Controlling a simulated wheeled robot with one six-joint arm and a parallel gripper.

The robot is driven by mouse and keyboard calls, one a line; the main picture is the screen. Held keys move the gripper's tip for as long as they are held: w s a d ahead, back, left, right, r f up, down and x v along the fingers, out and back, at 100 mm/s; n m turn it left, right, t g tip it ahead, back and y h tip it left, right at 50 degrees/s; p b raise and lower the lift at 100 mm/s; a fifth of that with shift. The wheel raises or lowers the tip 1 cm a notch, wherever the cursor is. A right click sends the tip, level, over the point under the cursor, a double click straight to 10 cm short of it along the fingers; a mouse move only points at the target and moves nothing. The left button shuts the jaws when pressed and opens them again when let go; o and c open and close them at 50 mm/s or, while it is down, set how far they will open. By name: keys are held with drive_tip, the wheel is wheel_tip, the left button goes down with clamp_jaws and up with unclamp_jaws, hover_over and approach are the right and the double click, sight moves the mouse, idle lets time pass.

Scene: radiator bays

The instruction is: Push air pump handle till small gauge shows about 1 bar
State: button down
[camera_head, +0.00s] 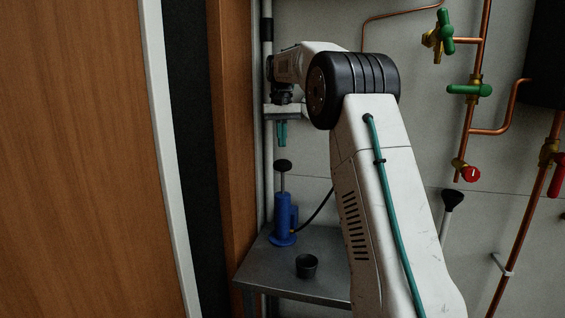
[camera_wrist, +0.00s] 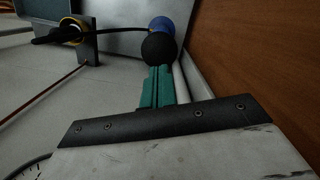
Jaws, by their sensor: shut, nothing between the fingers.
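The air pump (camera_head: 284,220) is blue and stands upright on a grey metal table. Its thin rod is raised out of the body and ends in a round black handle knob (camera_head: 283,165). My gripper (camera_head: 281,144) points down above the knob, its teal fingers together and empty, with a small gap showing in the head view. In the wrist view the teal fingertips (camera_wrist: 160,70) line up with the black knob (camera_wrist: 159,48), and part of the blue pump (camera_wrist: 162,24) shows past it. A dial (camera_wrist: 28,171) is cut off at the wrist view's lower left; its reading cannot be told.
The table (camera_head: 320,282) also holds a small black cup (camera_head: 306,266). A black hose (camera_head: 318,210) runs from the pump behind my arm. A wooden panel (camera_head: 232,150) stands close on the left. Copper pipes with green valves (camera_head: 468,90) and a red valve (camera_head: 468,173) are on the right wall.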

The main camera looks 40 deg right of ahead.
drive_tip(key=shift+s+a+f, duration=0.1)
drive_tip(key=shift+s+f, duration=0.05)
drive_tip(key=shift+f, duration=1.7)
drive_tip(key=shift+f, duration=3.2)
drive_tip(key=shift+w+d+r, duration=0.25)
drive_tip(key=shift+w+d, duration=0.1)
drive_tip(key=shift+w, duration=0.35)
drive_tip(key=shift+w+d+r, duration=0.25)
drive_tip(key=shift+w+d, duration=0.1)
drive_tip(key=shift+w, duration=0.35)
drive_tip(key=shift+r, duration=0.1)
wheel_tip(320, 180, up, 8)
hover_over(282, 160)
drive_tip(key=w+d, duration=0.2)
drive_tip(key=w, duration=0.2)
drive_tip(key=shift+s+a, duration=0.1)
drive_tip(key=shift+s, duration=0.1)
drive_tip(key=shift+a, duration=0.1)
